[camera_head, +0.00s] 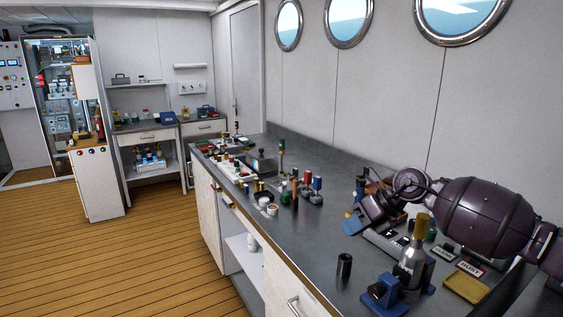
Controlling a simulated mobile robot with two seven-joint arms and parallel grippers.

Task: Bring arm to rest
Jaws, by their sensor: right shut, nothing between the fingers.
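My right arm comes in from the right edge as thick dark purple links and bends over the grey workbench (325,240). My left gripper is not in view.
A small black cylinder (344,265) stands near the bench's front edge. A yellow tray (466,287) and a sign reading RUSTY (471,267) lie at right. Several small parts cover the bench's far end. The wooden floor (120,260) at left is clear.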

